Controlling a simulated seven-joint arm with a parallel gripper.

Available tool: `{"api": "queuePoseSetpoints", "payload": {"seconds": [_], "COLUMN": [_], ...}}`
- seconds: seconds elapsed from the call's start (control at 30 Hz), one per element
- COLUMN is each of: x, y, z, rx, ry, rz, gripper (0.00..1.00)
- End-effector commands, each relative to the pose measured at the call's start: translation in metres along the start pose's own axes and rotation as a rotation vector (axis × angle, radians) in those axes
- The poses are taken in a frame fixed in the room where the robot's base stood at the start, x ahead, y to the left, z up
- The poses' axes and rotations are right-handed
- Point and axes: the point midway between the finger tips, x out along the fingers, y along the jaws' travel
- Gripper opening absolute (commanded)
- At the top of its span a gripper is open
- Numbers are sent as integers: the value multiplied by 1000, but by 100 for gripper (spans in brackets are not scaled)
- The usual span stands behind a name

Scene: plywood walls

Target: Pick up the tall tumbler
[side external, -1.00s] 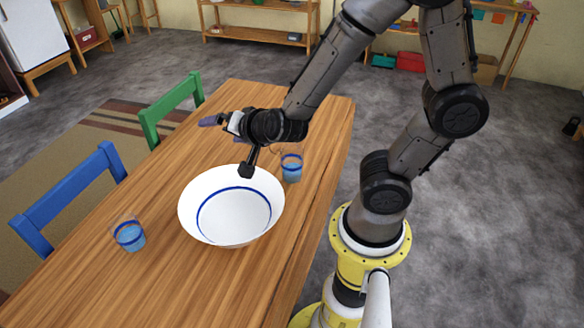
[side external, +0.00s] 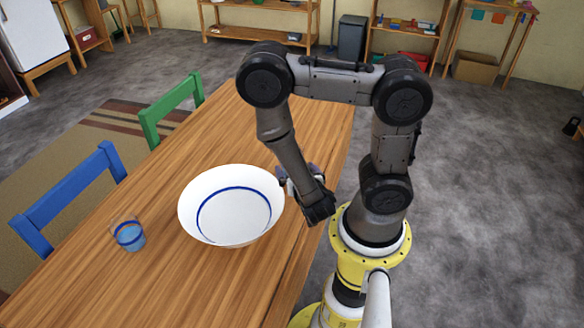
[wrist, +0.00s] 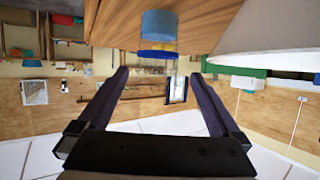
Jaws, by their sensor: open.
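A clear tumbler with a blue band (wrist: 158,32) stands on the table in the wrist view, which is upside down. It is centred ahead of my gripper (wrist: 160,76), whose two dark fingers are apart and empty, one to each side of its line. The fingertips look short of the tumbler. In the side view my gripper (side external: 288,178) is low beside the bowl's right rim, and the arm hides this tumbler. A second blue-banded tumbler (side external: 130,236) stands left of the bowl. I cannot tell which tumbler is taller.
A large white bowl (side external: 232,190) with a blue ring sits on the wooden table (side external: 215,130), close to my gripper; its side also shows in the wrist view (wrist: 280,28). Blue (side external: 70,200) and green (side external: 168,105) chairs stand along the far-left edge. The table's back is clear.

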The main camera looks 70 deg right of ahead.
Motion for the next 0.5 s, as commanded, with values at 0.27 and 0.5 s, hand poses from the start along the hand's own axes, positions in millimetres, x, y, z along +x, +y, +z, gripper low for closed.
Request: {"api": "queuePoseSetpoints", "payload": {"seconds": [0.27, 0.5], "x": [25, 48], "y": [1, 0], "z": [0, 0], "rx": [2, 3], "ry": [0, -1], "rz": [6, 4], "gripper": [100, 100]}}
